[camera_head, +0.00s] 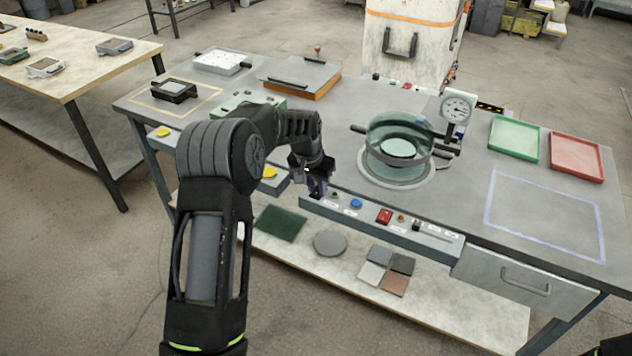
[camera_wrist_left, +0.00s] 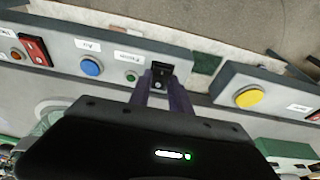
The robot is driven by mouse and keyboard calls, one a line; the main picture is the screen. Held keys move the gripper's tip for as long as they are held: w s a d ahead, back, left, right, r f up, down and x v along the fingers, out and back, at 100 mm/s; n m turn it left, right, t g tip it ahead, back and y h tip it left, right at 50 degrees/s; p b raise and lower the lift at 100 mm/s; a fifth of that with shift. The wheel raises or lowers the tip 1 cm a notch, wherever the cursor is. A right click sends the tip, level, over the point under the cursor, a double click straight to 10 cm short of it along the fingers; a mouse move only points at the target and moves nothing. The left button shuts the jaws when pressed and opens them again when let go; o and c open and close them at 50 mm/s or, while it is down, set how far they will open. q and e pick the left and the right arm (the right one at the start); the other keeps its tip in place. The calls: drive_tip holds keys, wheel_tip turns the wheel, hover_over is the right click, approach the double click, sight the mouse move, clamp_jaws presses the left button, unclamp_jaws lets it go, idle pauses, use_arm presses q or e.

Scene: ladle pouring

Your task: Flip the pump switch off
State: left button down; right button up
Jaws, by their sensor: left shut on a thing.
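The control panel (camera_head: 385,220) runs along the front edge of the grey workbench. A small black switch (camera_wrist_left: 161,70) sits at its end in the left wrist view, beside a green button (camera_wrist_left: 131,77). My left gripper (camera_head: 316,188) is at the panel's left end in the head view. In the left wrist view its two fingers (camera_wrist_left: 162,88) are shut on the black switch, one finger on each side. The fingers partly hide the switch, and I cannot tell its on or off position. My right gripper is out of view.
The panel also carries a blue button (camera_head: 356,203) and a red rocker switch (camera_head: 384,216). A separate box with a yellow button (camera_head: 269,172) is close to the left gripper. A glass vessel (camera_head: 400,137) and a dial gauge (camera_head: 457,108) stand behind the panel.

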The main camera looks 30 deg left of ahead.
sight(315, 194)
use_arm(q)
drive_tip(key=shift+w+r+g+p, duration=0.1)
drive_tip(key=shift+w+g+p, duration=0.1)
drive_tip(key=shift+g+p, duration=0.5)
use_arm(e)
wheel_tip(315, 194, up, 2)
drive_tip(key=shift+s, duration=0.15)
use_arm(q)
drive_tip(key=c, duration=1.2)
unclamp_jaws()
wheel_tip(315, 194, up, 8)
drive_tip(key=s+b, duration=0.1)
drive_tip(key=shift+b, duration=0.3)
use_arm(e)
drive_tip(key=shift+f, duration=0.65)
use_arm(q)
drive_tip(key=shift+f, duration=0.2)
